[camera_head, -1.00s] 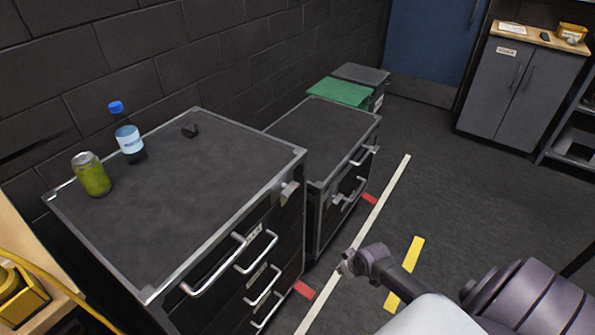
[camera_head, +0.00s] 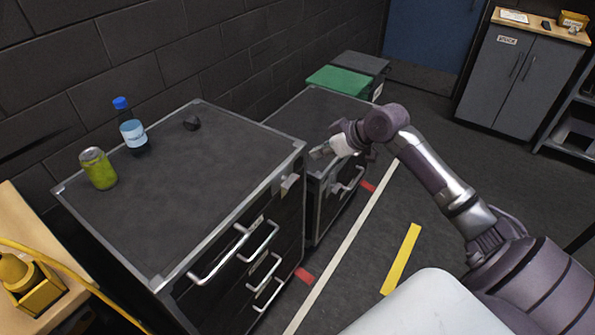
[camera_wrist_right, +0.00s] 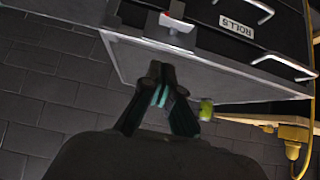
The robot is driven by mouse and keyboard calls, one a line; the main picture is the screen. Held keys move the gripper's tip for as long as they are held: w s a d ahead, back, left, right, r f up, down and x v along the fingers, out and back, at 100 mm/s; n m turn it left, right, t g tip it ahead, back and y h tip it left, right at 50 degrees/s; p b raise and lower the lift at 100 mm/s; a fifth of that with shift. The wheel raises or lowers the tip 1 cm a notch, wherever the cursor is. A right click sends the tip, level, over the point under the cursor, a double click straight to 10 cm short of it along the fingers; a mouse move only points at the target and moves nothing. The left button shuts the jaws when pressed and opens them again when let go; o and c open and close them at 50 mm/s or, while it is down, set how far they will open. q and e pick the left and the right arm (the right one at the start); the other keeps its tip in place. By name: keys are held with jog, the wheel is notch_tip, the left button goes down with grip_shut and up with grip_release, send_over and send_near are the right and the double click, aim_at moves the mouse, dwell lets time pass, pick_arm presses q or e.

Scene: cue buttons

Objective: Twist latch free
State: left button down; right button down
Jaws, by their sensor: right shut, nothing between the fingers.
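A small silver latch (camera_head: 290,183) sits on the front of the near black cabinet (camera_head: 232,214), close to its top right corner. In the right wrist view the latch (camera_wrist_right: 176,23) shows a small red mark and lies past my fingertips. My right gripper (camera_head: 319,152) hangs over the gap side of the near cabinet, in front of the second cabinet, apart from the latch. Its fingers (camera_wrist_right: 160,88) are shut with nothing between them. My left gripper is not in view.
A green can (camera_head: 98,168), a blue-capped bottle (camera_head: 133,132) and a dark lump (camera_head: 192,122) stand on the near cabinet. Drawer handles (camera_head: 218,262) stick out from its front. A second black cabinet (camera_head: 320,112) stands behind.

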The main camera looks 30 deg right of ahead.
jog(key=p, duration=0.2)
send_over(297, 179)
jog(key=f, duration=0.7)
jog(key=shift+w, duration=0.2)
notch_tip(297, 179, down, 2)
jog(key=shift+s+d+f, duration=0.1)
jog(key=shift+f, duration=0.75)
